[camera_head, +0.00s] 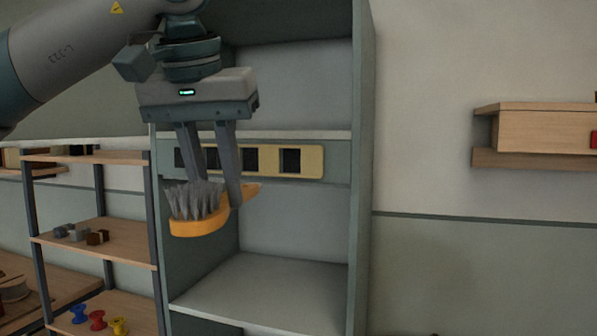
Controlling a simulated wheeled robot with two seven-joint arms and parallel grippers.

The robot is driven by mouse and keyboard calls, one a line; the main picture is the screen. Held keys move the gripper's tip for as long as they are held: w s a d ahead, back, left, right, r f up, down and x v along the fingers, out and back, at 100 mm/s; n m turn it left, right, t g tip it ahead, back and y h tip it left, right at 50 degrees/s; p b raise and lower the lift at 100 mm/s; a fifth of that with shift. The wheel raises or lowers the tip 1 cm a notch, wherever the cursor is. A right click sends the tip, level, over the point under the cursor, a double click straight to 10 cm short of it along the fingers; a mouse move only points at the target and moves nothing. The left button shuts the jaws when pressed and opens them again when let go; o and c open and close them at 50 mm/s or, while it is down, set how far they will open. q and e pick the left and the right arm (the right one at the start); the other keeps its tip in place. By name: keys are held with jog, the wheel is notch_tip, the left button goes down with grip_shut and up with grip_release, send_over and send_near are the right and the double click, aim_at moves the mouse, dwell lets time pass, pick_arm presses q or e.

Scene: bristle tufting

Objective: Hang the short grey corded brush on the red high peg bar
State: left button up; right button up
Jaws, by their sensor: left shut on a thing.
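My left gripper (211,188) comes down from the top left and is shut on a brush. The brush has grey bristles (193,199) facing up and an orange-yellow body (205,224). It is held in the air in front of the grey-green cabinet, clear of its shelves. One finger covers part of the brush; I cannot make out a cord. I cannot identify the red high peg bar; only a small red patch (594,139) shows at the right edge, on a wooden wall unit. My right gripper is not in view.
The cabinet (362,180) has a yellow strip with dark square openings (312,162) and an empty lower shelf (262,285). A rack (110,237) at left carries small blocks and coloured spools (97,320). The wooden wall unit (545,130) juts out at right; the wall between is bare.

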pick_arm(q)
jog(key=w+a+f+n+b, duration=0.1)
jog(key=w+a+f, duration=0.15)
jog(key=f, duration=0.85)
jog(key=w+a+f+y, duration=0.15)
jog(key=w+f, duration=0.25)
jog(key=f, duration=0.7)
jog(key=w+a+f+n+b, duration=0.1)
jog(key=w+a+f, duration=0.2)
jog(key=f, duration=0.8)
jog(key=s+a+f, duration=0.1)
jog(key=s+f, duration=0.3)
jog(key=f, duration=0.6)
jog(key=s+a+f+b, duration=0.1)
jog(key=s+f, duration=0.2)
jog(key=f, duration=0.7)
jog(key=s+a+f+b, duration=0.1)
jog(key=s+f, duration=0.3)
jog(key=f, duration=0.6)
jog(key=shift+s+a+h, duration=0.2)
jog(key=shift+s+h, duration=0.15)
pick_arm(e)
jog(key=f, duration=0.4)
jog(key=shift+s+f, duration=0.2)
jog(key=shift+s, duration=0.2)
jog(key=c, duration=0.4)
pick_arm(q)
jog(key=shift+d, duration=0.1)
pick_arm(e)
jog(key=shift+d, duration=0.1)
